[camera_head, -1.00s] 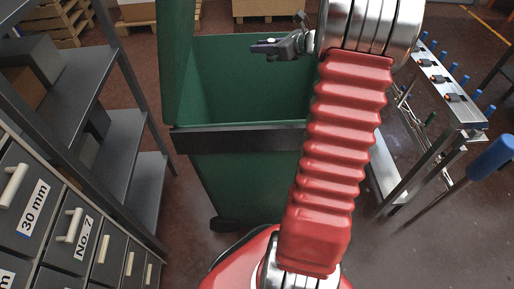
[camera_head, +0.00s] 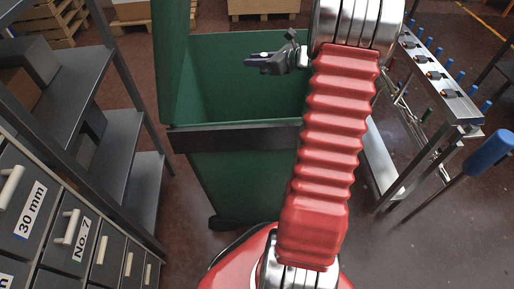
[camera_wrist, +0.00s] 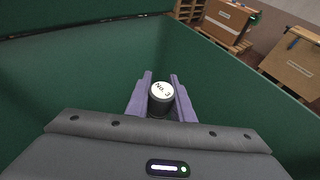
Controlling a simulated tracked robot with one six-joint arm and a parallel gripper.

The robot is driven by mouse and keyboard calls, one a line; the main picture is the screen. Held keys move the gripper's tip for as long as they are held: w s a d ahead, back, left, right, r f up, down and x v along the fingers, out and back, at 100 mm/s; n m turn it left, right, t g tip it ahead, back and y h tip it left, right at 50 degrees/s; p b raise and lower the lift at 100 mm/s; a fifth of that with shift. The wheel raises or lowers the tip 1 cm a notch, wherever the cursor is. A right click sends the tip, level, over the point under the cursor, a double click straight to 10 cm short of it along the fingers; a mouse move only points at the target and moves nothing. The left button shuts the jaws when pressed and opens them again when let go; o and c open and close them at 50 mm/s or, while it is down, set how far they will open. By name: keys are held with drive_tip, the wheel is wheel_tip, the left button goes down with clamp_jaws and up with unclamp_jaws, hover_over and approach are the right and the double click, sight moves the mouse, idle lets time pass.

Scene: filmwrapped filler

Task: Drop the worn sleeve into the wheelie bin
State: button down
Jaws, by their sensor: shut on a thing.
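The green wheelie bin (camera_head: 238,180) stands open ahead of me, its raised lid at the left. My gripper (camera_head: 255,61) is above the bin's opening in the head view. The bin's green inner walls (camera_wrist: 60,75) surround the gripper and sleeve in the wrist view. The sleeve is hard to make out in the head view.
A grey shelf rack (camera_head: 120,140) and labelled drawers (camera_head: 75,225) stand at the left. A metal stand with blue-topped pegs (camera_head: 440,80) is at the right, with a blue-handled rod (camera_head: 488,155) near it. Pallets and boxes (camera_wrist: 230,18) lie beyond the bin.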

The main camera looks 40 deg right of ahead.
drive_tip(key=shift+f, duration=0.1)
drive_tip(key=c, duration=1.5)
unclamp_jaws()
drive_tip(key=shift+o, duration=0.2)
drive_tip(key=v, duration=1.3)
drive_tip(key=shift+s, duration=0.4)
drive_tip(key=shift+d, duration=0.15)
